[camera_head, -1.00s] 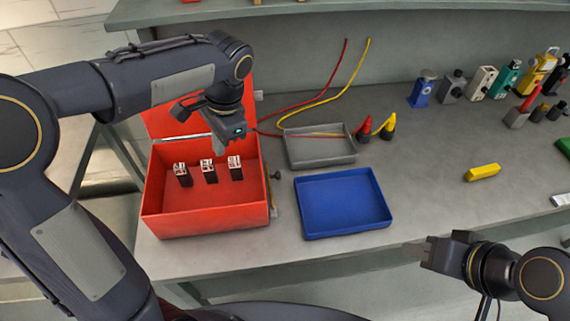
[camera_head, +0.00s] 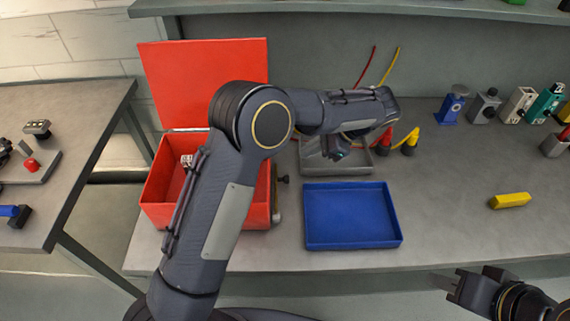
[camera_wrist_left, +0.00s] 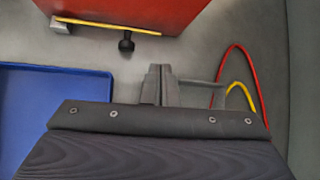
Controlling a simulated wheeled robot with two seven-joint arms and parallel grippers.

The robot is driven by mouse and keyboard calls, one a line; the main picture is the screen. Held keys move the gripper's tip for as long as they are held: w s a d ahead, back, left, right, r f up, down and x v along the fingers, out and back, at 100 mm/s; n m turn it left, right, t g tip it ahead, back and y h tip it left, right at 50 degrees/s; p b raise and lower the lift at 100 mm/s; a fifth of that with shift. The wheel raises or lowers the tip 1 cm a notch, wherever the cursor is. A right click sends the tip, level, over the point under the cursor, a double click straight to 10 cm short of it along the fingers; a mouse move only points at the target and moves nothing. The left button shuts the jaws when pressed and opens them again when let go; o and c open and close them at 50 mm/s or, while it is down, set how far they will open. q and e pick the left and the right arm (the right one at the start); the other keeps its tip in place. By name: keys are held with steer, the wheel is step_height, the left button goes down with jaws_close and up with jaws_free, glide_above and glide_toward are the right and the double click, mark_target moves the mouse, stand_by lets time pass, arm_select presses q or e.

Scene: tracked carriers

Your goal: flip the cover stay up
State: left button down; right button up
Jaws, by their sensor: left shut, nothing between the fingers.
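The red box (camera_head: 156,214) stands on the bench with its red cover (camera_head: 205,75) raised behind it. A thin brass-yellow bar, which looks like the cover stay (camera_wrist_left: 105,26), lies along the box's side in the left wrist view. A black knob (camera_wrist_left: 126,43) sticks out beside it; the knob also shows in the head view (camera_head: 283,179). My left gripper (camera_head: 335,155) is over the grey tray, right of the box and apart from the knob. Its fingers (camera_wrist_left: 160,72) are shut and empty. My right gripper (camera_head: 455,285) is at the lower right; its finger gap is unclear.
A blue tray (camera_head: 307,240) lies right of the box, in front of the grey tray (camera_head: 345,172). Red and yellow cables (camera_head: 391,68) rise behind. A yellow block (camera_head: 510,200) lies to the right. My left arm hides part of the box.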

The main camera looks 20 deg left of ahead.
mark_target(284, 172)
arm_select(q)
steer(key=p+x, duration=0.1)
steer(key=x, duration=0.9)
stand_by(0.3)
steer(key=shift+s+d+r+t+b, duration=0.1)
steer(key=shift+r+t+b, duration=0.4)
steer(key=shift+r+b, duration=0.2)
steer(key=s+r+n+t+y+b, duration=0.1)
steer(key=r+t+b, duration=0.1)
steer(key=r, duration=0.1)
steer(key=s+r+n+t+y+b, duration=0.1)
steer(key=s+r+t+b, duration=0.1)
steer(key=r, duration=0.1)
steer(key=s+d+r+n+t+y+b, duration=0.1)
steer(key=r+b, duration=0.1)
steer(key=r, duration=0.1)
steer(key=shift+s+d+r+n+t, duration=0.1)
steer(key=shift+s+n+t, duration=0.15)
steer(key=shift+n+t, duration=0.15)
steer(key=shift+s+d+r, duration=0.2)
steer(key=shift+s+r, duration=0.5)
